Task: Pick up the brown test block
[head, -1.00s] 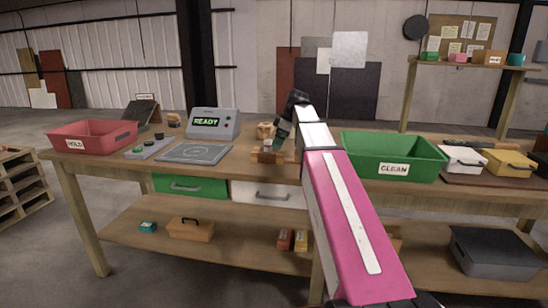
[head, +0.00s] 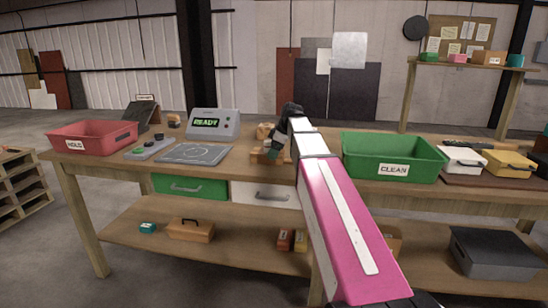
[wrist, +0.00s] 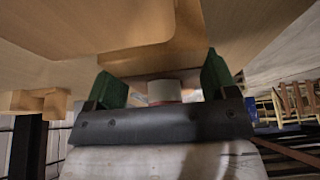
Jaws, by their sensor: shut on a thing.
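My gripper (head: 269,152) is at the middle of the workbench, over a small group of brown wooden pieces. In the wrist view its two green fingers (wrist: 163,82) are shut on a brown block (wrist: 152,60), which sits between the fingertips. In the head view the brown test block (head: 258,156) is small and partly covered by the fingers. I cannot tell whether it is clear of the surface under it. Another brown block (head: 265,130) stands just behind.
The green CLEAN bin (head: 430,178) stands right of my arm, the red HOLD bin (head: 62,143) at the far left. A flat grey plate (head: 195,153) and the READY detector (head: 222,126) are left of my gripper. White and yellow boxes (head: 510,164) stand at right.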

